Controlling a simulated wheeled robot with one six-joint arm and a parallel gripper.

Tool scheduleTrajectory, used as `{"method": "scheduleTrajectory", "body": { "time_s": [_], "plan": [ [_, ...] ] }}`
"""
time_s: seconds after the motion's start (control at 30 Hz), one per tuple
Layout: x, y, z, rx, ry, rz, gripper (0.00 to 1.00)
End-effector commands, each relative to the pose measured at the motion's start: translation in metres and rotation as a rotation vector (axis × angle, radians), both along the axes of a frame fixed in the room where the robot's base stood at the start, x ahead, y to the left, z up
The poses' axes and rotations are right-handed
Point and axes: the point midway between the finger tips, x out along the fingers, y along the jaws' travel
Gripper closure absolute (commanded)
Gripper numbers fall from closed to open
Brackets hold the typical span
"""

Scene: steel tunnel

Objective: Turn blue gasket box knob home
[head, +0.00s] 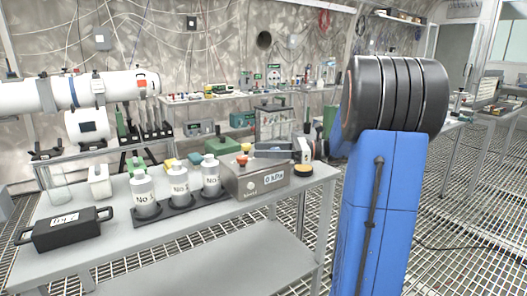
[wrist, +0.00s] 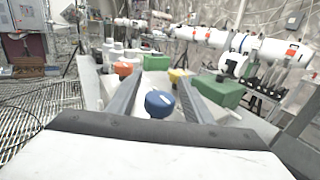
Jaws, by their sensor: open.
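In the wrist view a round blue knob (wrist: 159,104) with a small pale mark on its upper right side lies between the two grey fingers of my gripper (wrist: 160,80). The fingers are apart, with a visible gap on each side of the knob, and hold nothing. The box under the blue knob is mostly hidden, so I cannot tell its shape. In the head view my gripper (head: 258,150) reaches in from the right above the back right of the bench. I cannot make out the blue knob there.
On the bench (head: 225,255) are a grey gauge box (head: 257,184), several white bottles (head: 179,182) and a black case (head: 66,230).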

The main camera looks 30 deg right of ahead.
Motion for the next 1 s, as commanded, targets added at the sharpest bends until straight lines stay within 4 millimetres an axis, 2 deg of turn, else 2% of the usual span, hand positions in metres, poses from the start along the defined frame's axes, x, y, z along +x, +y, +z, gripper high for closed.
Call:
{"method": "scheduleTrajectory", "body": {
  "time_s": [0.33, 0.5, 0.77, 1.0],
  "plan": [
    [0.0015, 0.0024, 0.0, 0.0, 0.0, 0.0, 0.54],
    [0.0014, 0.0023, 0.0, 0.0, 0.0, 0.0, 0.94],
    [0.0015, 0.0021, 0.0001, 0.0, 0.0, -0.013, 0.95],
    [0.0039, 0.0006, 0.0007, -0.001, -0.001, -0.107, 0.95]
  ]
}}
